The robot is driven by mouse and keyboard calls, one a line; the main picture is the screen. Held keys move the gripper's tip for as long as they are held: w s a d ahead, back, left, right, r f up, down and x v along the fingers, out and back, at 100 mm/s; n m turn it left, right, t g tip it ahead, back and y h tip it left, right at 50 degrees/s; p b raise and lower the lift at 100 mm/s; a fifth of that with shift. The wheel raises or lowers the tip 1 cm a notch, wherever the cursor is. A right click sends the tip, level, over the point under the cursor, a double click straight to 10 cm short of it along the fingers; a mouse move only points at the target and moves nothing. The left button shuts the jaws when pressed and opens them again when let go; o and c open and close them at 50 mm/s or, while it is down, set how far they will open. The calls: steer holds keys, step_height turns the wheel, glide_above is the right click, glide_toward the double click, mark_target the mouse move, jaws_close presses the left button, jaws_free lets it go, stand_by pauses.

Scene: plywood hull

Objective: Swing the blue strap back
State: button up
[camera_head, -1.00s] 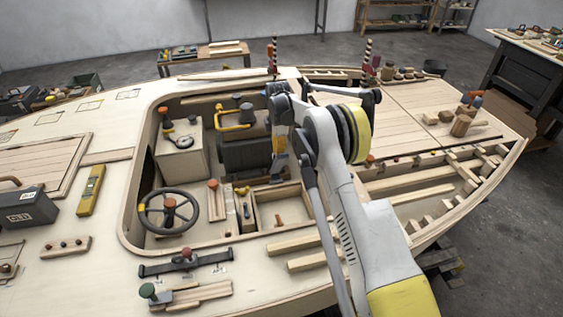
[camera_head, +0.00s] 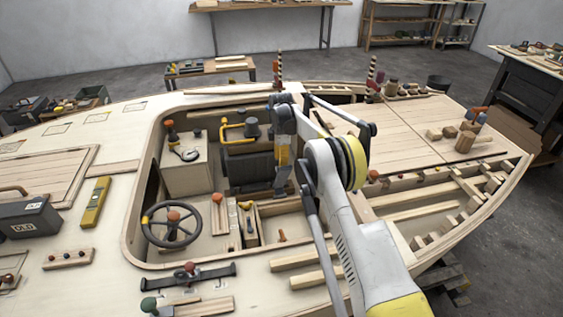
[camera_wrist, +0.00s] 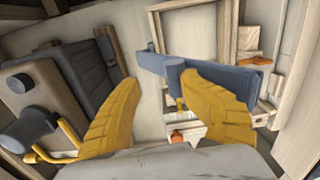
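The blue strap (camera_wrist: 222,80) shows in the wrist view as a flat blue-grey bar running across the upper middle, with an upright blue tab (camera_wrist: 174,75) near its left end. My gripper (camera_wrist: 160,80) is open, its two yellow fingers wide apart. The tab lies between the fingertips in the picture, close to the right one; I cannot tell whether they touch. The right finger covers part of the strap. In the head view my gripper (camera_head: 283,182) points down into the cockpit, beside the dark seat. I cannot make out the strap clearly there.
The dark seat (camera_head: 246,163) and a yellow handle (camera_head: 232,131) are left of my gripper. A steering wheel (camera_head: 172,224) stands in the cockpit's front left. An open wooden compartment (camera_head: 284,222) lies below my gripper. The cockpit rim (camera_head: 133,235) surrounds this space.

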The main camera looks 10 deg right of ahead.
steer(key=shift+w+f, duration=0.15)
steer(key=shift+f, duration=0.3)
step_height(320, 180, up, 13)
steer(key=shift+f, duration=0.15)
